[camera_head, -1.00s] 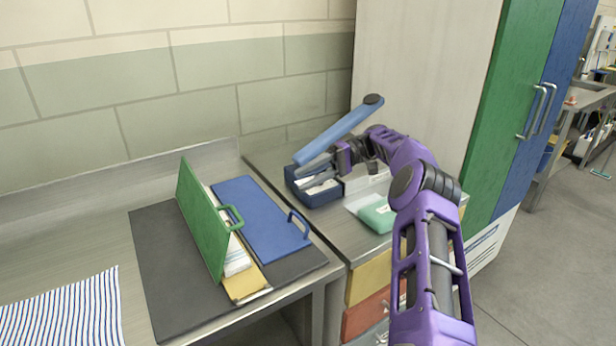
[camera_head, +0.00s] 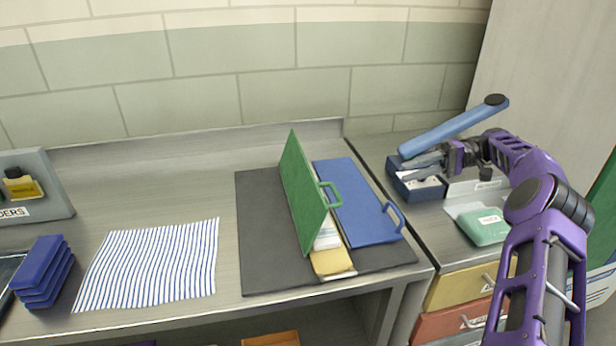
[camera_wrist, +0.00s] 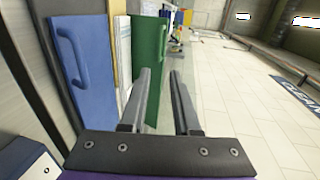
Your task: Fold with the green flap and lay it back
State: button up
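The green flap (camera_head: 304,190) has a green handle (camera_head: 329,194) and stands tilted up on the dark mat (camera_head: 262,235). The blue flap (camera_head: 355,203), with a blue handle, lies flat to its right. White papers (camera_head: 327,235) and a tan sheet (camera_head: 332,263) show between them. In the wrist view the green flap (camera_wrist: 150,50) is beyond my fingers and the blue flap (camera_wrist: 88,75) is at left. My gripper (camera_wrist: 161,76) is open, with nothing between its fingers. In the head view my gripper (camera_head: 408,170) is right of the flaps, over the blue box, touching neither flap.
A blue box (camera_head: 415,188) with white contents stands on the right counter, below a slanted blue bar (camera_head: 452,128). A green item (camera_head: 484,226) lies in front. A striped cloth (camera_head: 150,264) and a blue stack (camera_head: 45,272) lie at left. The metal table is bare behind the cloth.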

jog(key=shift+s+a+f+y+b, duration=0.1)
jog(key=shift+s+a+y+b, duration=0.05)
jog(key=shift+s+y+b, duration=0.3)
grip_shut()
jog(key=s+a+f+m+t+b, duration=0.1)
jog(key=s+f+m+t+b, duration=0.4)
jog(key=s+m+t, duration=0.6)
jog(key=w+a+t+y+p, duration=0.1)
jog(key=w+a, duration=0.5)
jog(key=a, duration=0.6)
jog(key=shift+a+r+n+t, duration=0.3)
jog(key=shift+r+n+t, duration=0.15)
jog(key=shift+t, duration=0.35)
